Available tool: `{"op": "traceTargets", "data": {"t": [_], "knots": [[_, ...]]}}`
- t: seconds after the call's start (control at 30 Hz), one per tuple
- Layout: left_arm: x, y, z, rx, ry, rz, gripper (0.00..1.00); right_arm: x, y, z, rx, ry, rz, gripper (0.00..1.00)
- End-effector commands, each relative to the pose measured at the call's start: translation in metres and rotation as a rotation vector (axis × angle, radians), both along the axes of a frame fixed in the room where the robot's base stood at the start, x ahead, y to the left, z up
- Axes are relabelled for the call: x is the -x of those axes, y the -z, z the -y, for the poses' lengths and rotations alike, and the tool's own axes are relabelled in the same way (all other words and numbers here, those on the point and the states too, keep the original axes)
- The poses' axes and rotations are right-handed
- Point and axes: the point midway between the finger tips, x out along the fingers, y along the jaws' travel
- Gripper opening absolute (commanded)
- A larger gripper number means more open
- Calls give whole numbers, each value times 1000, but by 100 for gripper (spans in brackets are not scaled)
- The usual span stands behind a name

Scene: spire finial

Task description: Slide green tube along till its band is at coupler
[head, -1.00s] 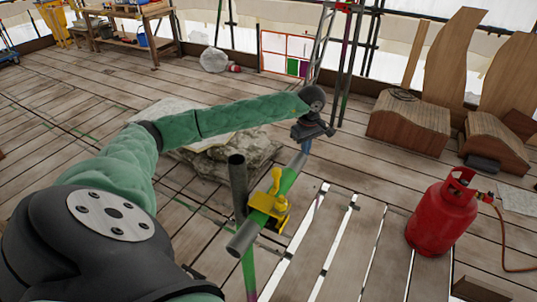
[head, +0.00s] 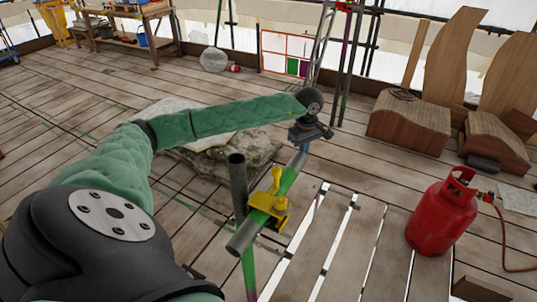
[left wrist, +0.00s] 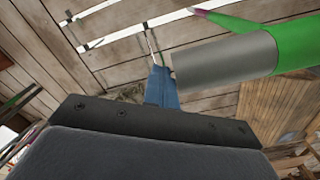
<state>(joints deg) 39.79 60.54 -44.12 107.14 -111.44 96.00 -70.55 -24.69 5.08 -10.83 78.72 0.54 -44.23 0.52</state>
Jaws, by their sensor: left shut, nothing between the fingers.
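The green tube (head: 289,179) lies sloping through a yellow coupler (head: 279,211) on an upright pole (head: 238,180). Its grey near end (head: 245,236) sticks out below the coupler. In the left wrist view the tube's far end is grey (left wrist: 225,61), with green (left wrist: 296,40) behind it. My left gripper (head: 304,147) is at that far end, its blue fingers shut and empty. In the left wrist view the fingers (left wrist: 160,80) are right beside the grey end face; I cannot tell whether they touch it. I cannot make out which mark is the band. My right gripper is not in view.
A red gas cylinder (head: 440,216) with a hose stands at the right. Wooden blocks (head: 410,122) stand behind it. Stacked grey sacks (head: 235,155) lie behind my left arm.

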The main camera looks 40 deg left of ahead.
Motion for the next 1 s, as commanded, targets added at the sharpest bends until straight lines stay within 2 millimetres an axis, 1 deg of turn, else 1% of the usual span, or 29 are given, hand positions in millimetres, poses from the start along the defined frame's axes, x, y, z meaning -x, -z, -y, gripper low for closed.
{"op": "traceTargets", "data": {"t": [1.0], "knots": [[20,1,5,1,0,-1,0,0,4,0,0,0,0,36]]}}
